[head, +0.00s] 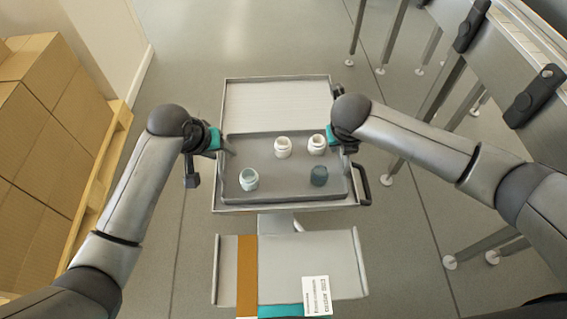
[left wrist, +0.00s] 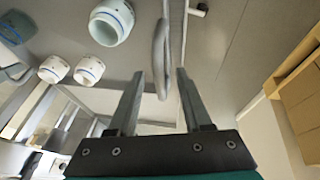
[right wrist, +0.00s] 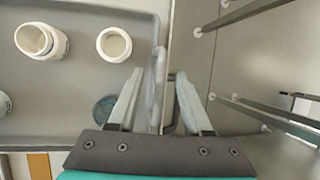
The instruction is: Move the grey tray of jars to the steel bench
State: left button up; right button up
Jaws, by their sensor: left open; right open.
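The grey tray (head: 285,193) lies on a trolley. Two white jars (head: 283,147) (head: 317,145), a pale blue-grey jar (head: 249,180) and a dark blue-grey jar (head: 319,176) stand in it. My left gripper (head: 226,149) is open at the tray's left side. In the left wrist view the tray's handle (left wrist: 160,45) reaches between its fingers. My right gripper (head: 338,143) is open at the right side. In the right wrist view the other handle (right wrist: 156,75) stands between its fingers. I cannot tell whether any finger touches a handle. No surface is clearly identifiable as the steel bench.
The trolley (head: 278,104) has bare top behind the tray and a dark handle (head: 363,184) at right. Steel-legged equipment (head: 435,95) stands at right. Cardboard boxes (head: 40,120) on a wooden pallet (head: 105,170) stand at left. Floor shows on both sides of the trolley.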

pick_arm(q)
jog(key=shift+w+f, duration=0.1)
jog(key=shift+f, duration=0.2)
pick_arm(e)
jog(key=shift+w+f, duration=0.1)
jog(key=shift+f, duration=0.2)
pick_arm(q)
grip_shut()
pick_arm(e)
grip_shut()
jog(key=shift+r, duration=0.1)
dwell(0.8)
